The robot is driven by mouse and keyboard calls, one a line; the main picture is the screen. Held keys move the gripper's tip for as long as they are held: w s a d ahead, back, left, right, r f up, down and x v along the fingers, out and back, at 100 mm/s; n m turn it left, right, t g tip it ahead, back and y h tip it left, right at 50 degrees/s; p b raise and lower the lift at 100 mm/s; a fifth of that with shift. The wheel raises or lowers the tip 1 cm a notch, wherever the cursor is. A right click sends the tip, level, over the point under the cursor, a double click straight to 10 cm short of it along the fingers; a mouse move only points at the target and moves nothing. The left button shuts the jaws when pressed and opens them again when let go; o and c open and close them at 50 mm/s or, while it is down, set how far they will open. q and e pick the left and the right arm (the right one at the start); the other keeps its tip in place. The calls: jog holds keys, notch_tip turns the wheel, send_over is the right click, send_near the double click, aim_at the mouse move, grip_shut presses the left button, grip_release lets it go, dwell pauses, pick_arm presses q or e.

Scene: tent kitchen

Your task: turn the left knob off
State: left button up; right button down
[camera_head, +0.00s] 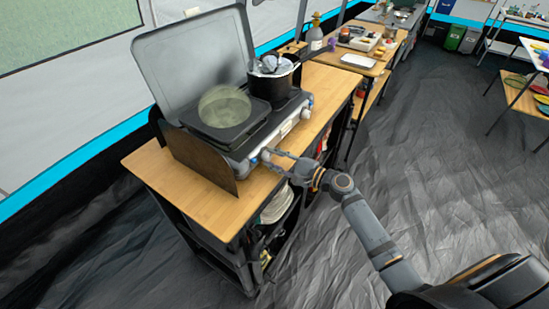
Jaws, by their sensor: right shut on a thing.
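A two-burner camping stove (240,152) with a raised grey lid stands on a wooden counter. Its left knob (254,161) is a small bluish knob at the left end of the front panel. My right gripper (267,154) reaches in from the right and is shut on the left knob, its fingers partly hiding it. The knob's exact angle is too small to tell. The right knob (309,101) is at the far end of the panel, clear of my gripper. My left gripper is not in view.
A greenish translucent round thing (224,107) is over the left burner. A dark pot (274,79) stands on the right burner. A brown side shield (198,157) flanks the stove. The counter's front strip (222,215) is bare. Dark floor lies open to the right.

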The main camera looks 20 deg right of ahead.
dwell(0.3)
jog(key=c, duration=1)
grip_release()
jog(key=v, duration=0.8)
